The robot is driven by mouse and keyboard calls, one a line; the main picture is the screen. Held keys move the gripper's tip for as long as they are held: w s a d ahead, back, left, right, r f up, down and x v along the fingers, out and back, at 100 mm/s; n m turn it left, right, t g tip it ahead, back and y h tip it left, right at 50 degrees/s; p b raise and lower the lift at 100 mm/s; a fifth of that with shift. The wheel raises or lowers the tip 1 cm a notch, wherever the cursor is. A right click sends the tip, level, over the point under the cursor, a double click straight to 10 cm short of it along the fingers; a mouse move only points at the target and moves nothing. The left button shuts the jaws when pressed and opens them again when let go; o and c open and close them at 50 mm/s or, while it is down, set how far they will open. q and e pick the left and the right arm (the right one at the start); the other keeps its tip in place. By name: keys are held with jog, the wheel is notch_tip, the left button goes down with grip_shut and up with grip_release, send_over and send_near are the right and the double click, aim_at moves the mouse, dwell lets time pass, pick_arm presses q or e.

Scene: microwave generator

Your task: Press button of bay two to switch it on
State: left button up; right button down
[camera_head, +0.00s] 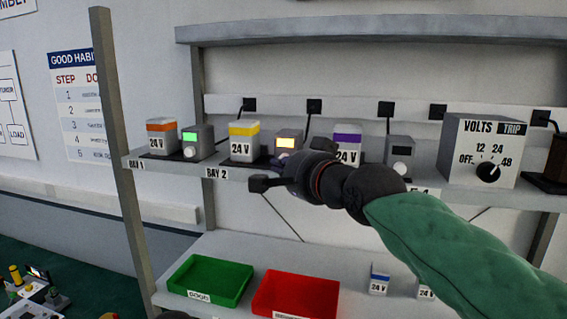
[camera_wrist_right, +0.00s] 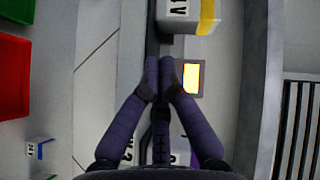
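Bay two, labelled BAY 2 (camera_head: 216,173), holds a yellow-banded 24 V block (camera_head: 244,139) and a small grey box with a lit yellow-orange screen (camera_head: 287,142). My right gripper (camera_head: 281,163) is in front of that box's lower part and hides its button. In the right wrist view, the fingers of my right gripper (camera_wrist_right: 160,68) are closed together with nothing seen between them. Their tips are beside the yellow screen (camera_wrist_right: 191,78). I cannot tell whether they touch the button.
Bay one has an orange-banded block (camera_head: 162,138) and a green-lit box (camera_head: 197,142). A purple-banded block (camera_head: 348,143) and a dark-screened box (camera_head: 399,157) stand to the right, then a dial unit (camera_head: 480,150). Green (camera_head: 211,281) and red (camera_head: 297,294) trays sit below.

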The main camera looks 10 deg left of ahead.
jog(key=s+b, duration=0.3)
jog(key=s, duration=0.2)
jog(key=shift+s+a, duration=0.1)
jog(key=shift+s, duration=0.15)
dwell(4.2)
